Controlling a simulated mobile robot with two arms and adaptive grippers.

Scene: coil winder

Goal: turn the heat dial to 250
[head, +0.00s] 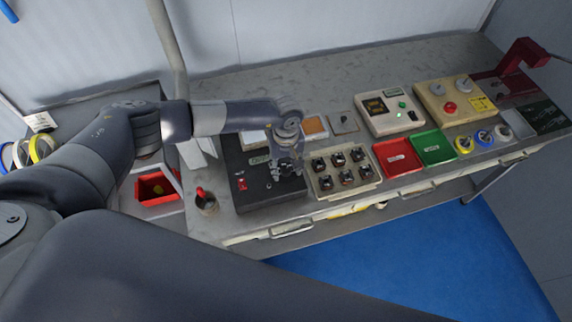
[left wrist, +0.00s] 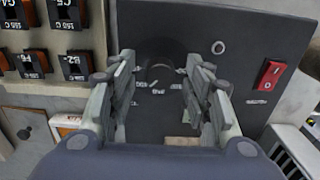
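The black heater box (head: 246,183) stands on the bench left of centre, with a red switch (head: 242,184) on its front part. My left gripper (head: 286,170) points down over the right side of this box. In the left wrist view the box's black face (left wrist: 228,95) fills the middle, with the red switch (left wrist: 270,75) at the right. The dark round heat dial (left wrist: 160,68) lies between my left gripper's fingers (left wrist: 160,78), which are apart on either side of it. I cannot tell whether they touch it. Its setting is unreadable, as the markings are small and partly hidden.
A beige tray of black parts (head: 318,190) stands close to the box's right. Red (head: 397,155) and green (head: 433,148) trays lie further right, with a beige control unit (head: 372,122) behind. A small cup (head: 206,203) stands at the box's left.

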